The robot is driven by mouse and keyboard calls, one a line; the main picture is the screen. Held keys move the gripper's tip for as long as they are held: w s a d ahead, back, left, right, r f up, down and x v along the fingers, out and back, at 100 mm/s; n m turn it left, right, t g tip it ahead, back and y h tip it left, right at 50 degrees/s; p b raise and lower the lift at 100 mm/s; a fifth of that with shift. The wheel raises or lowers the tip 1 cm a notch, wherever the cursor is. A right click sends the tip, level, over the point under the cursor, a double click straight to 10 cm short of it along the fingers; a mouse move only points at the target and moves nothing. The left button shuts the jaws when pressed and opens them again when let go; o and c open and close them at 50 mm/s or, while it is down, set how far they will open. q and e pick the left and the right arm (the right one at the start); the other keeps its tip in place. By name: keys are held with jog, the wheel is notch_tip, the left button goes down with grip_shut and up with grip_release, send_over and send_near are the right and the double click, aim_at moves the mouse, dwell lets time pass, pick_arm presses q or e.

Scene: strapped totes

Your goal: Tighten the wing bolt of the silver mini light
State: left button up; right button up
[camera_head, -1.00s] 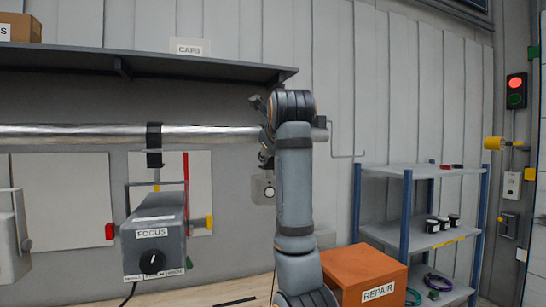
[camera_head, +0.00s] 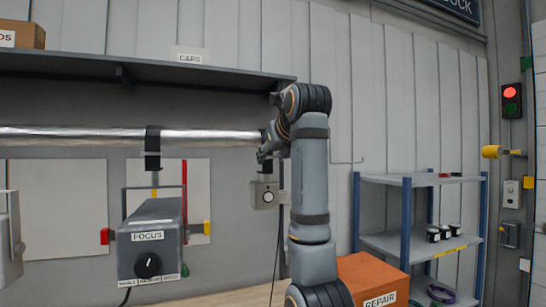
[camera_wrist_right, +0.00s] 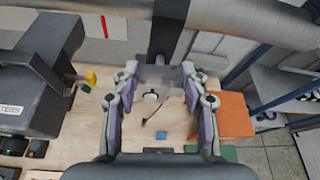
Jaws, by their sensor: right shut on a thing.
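The silver mini light (camera_head: 264,195) is a small grey box with a round white lens. It hangs below the right end of the long silver bar (camera_head: 90,137). A dark strap (camera_wrist_right: 168,28) runs from the bar to the light. I cannot make out the wing bolt. My left gripper is not in view.
A larger grey lamp marked FOCUS (camera_head: 150,240) hangs left of the mini light. An orange REPAIR box (camera_head: 370,277) stands at the lower right, by a blue-posted shelf rack (camera_head: 408,225). A dark wall shelf (camera_head: 90,66) runs above the bar.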

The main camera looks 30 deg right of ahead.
jog(key=o, duration=1.2)
jog(key=shift+c, duration=0.2)
jog(key=shift+r, duration=0.3)
notch_tip(320, 180, up, 9)
jog(key=shift+r, duration=0.15)
